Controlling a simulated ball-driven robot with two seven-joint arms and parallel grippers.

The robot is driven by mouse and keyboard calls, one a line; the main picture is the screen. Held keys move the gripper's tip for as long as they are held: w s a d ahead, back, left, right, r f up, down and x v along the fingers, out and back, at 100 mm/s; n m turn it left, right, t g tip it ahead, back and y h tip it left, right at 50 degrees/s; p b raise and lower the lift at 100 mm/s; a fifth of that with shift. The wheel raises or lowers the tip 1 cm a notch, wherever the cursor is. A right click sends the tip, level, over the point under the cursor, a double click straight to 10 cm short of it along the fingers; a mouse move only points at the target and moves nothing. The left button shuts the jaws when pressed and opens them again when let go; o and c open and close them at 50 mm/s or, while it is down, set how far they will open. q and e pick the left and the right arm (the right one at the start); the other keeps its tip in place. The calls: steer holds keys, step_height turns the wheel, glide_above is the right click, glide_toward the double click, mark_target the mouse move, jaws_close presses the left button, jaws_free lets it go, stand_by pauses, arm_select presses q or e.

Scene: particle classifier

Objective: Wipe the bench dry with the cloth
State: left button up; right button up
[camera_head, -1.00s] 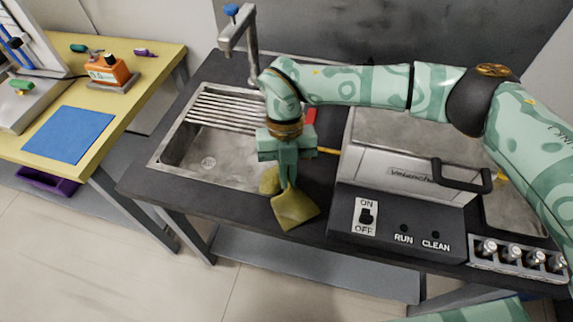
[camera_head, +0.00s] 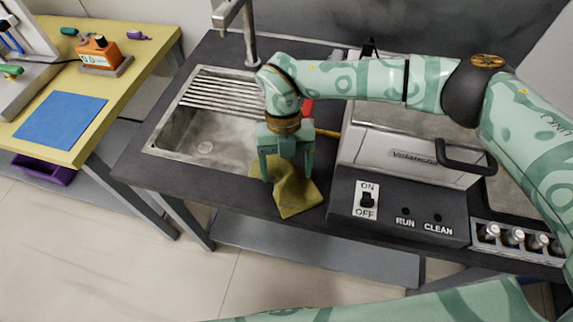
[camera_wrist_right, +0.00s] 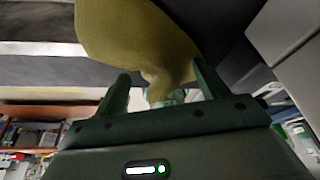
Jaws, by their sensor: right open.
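The olive-yellow cloth (camera_head: 292,194) lies crumpled on the dark bench (camera_head: 232,199), between the sink and the machine, with one corner toward the front edge. My right gripper (camera_head: 286,180) is above the cloth with its fingers apart, pointing down. In the right wrist view the cloth (camera_wrist_right: 140,45) lies ahead of the open fingers (camera_wrist_right: 160,90), and part of it shows between them. I cannot tell whether the fingers touch it. No wet patch can be made out on the bench. My left gripper is not in view.
The metal sink (camera_head: 205,140) with a ribbed rack is left of the cloth, under a tap (camera_head: 245,30). The grey machine (camera_head: 400,165) with a black handle stands close on the right. A rack of vials (camera_head: 515,240) sits at its right front.

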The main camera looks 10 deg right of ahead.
steer(key=shift+f, duration=0.1)
steer(key=shift+f+b, duration=0.4)
steer(key=shift+f, duration=0.5)
steer(key=shift+c, duration=0.3)
jaws_close()
steer(key=shift+a+r+b, duration=0.1)
steer(key=shift+b, duration=0.45)
